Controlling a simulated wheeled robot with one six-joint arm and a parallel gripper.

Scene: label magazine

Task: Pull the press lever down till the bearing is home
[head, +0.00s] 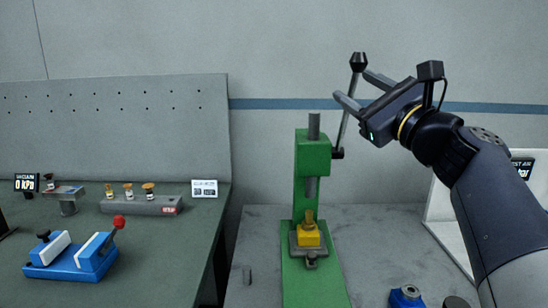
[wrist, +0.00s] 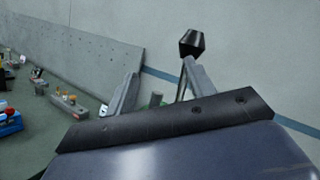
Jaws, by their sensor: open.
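A green press (head: 312,155) stands on the grey table, with a steel ram above a yellow block (head: 308,236) on its base. Its lever (head: 343,120) points up and ends in a black knob (head: 358,62). My gripper (head: 356,90) is open at the upper part of the lever. In the wrist view, the black knob (wrist: 192,43) stands above my gripper (wrist: 158,85), close to the right finger, which hides part of the lever. I cannot tell whether the lever lies between the fingers. The bearing cannot be told apart at the yellow block.
A dark green bench (head: 150,235) on the left holds a blue fixture with a red-knobbed lever (head: 85,250) and a grey rack of small vials (head: 140,204). A blue part (head: 406,296) sits at the table's front right. A white panel (head: 450,222) stands at the right.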

